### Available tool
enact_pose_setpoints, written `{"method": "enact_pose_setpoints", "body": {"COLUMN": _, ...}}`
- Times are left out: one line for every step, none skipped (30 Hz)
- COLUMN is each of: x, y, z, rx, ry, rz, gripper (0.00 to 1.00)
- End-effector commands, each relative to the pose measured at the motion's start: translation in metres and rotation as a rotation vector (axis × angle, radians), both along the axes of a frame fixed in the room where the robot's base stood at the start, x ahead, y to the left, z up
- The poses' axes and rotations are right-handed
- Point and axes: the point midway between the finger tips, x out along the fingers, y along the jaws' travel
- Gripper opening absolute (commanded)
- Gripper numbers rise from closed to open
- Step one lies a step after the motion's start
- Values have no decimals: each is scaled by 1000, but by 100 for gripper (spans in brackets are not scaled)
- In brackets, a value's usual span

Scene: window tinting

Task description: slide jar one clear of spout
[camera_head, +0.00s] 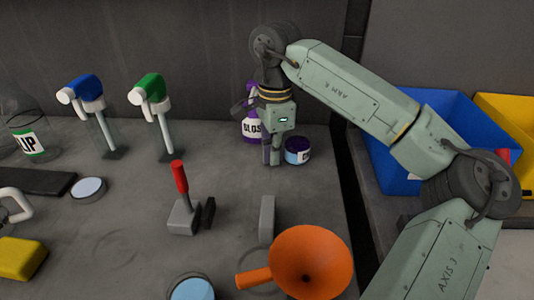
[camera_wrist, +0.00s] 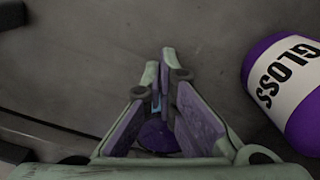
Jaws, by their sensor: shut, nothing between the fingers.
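A small jar (camera_head: 298,150) with a dark purple top and a pale, partly lettered label stands upright at the back of the bench. My gripper (camera_head: 271,158) points down just left of it, close beside it; I cannot tell if they touch. In the wrist view my gripper (camera_wrist: 167,62) has its fingers brought together with nothing held. A round purple top (camera_wrist: 158,138) shows beyond the fingers, partly hidden by them. A purple bottle labelled GLOSS (camera_head: 250,126) stands behind my gripper, partly hidden; it also shows large at the right in the wrist view (camera_wrist: 288,85). Which spout is meant is unclear.
An orange funnel (camera_head: 310,262) lies in front with its narrow end left. A red-handled tool (camera_head: 181,190) and a grey block (camera_head: 267,218) stand mid-bench. Blue and green spray heads (camera_head: 150,88) stand left. A blue bin (camera_head: 440,112) is right, past the bench edge.

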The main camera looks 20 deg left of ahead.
Motion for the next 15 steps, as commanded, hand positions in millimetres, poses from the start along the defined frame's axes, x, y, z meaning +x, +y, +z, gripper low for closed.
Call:
{"method": "enact_pose_setpoints", "body": {"x": 0, "y": 0, "z": 0, "rx": 0, "ry": 0, "rz": 0, "gripper": 0}}
{"method": "enact_pose_setpoints", "body": {"x": 0, "y": 0, "z": 0, "rx": 0, "ry": 0, "rz": 0, "gripper": 0}}
{"method": "enact_pose_setpoints", "body": {"x": 0, "y": 0, "z": 0, "rx": 0, "ry": 0, "rz": 0, "gripper": 0}}
{"method": "enact_pose_setpoints", "body": {"x": 0, "y": 0, "z": 0, "rx": 0, "ry": 0, "rz": 0, "gripper": 0}}
{"method": "enact_pose_setpoints", "body": {"x": 0, "y": 0, "z": 0, "rx": 0, "ry": 0, "rz": -1, "gripper": 0}}
{"method": "enact_pose_setpoints", "body": {"x": 1, "y": -2, "z": 0, "rx": 0, "ry": 0, "rz": -2, "gripper": 0}}
{"method": "enact_pose_setpoints", "body": {"x": 3, "y": -4, "z": 0, "rx": 0, "ry": 0, "rz": -3, "gripper": 0}}
{"method": "enact_pose_setpoints", "body": {"x": 5, "y": -7, "z": 0, "rx": 0, "ry": 0, "rz": -4, "gripper": 0}}
{"method": "enact_pose_setpoints", "body": {"x": 8, "y": -11, "z": 0, "rx": 0, "ry": 0, "rz": -5, "gripper": 0}}
{"method": "enact_pose_setpoints", "body": {"x": 10, "y": -14, "z": 0, "rx": 0, "ry": 0, "rz": -6, "gripper": 0}}
{"method": "enact_pose_setpoints", "body": {"x": 12, "y": -17, "z": 0, "rx": 0, "ry": 0, "rz": -4, "gripper": 0}}
{"method": "enact_pose_setpoints", "body": {"x": 13, "y": -20, "z": 0, "rx": -1, "ry": -1, "rz": -3, "gripper": 0}}
{"method": "enact_pose_setpoints", "body": {"x": 14, "y": -20, "z": 0, "rx": -1, "ry": -1, "rz": -2, "gripper": 0}}
{"method": "enact_pose_setpoints", "body": {"x": 14, "y": -20, "z": 0, "rx": 0, "ry": -1, "rz": -1, "gripper": 0}}
{"method": "enact_pose_setpoints", "body": {"x": 14, "y": -20, "z": 0, "rx": -1, "ry": -1, "rz": 0, "gripper": 0}}
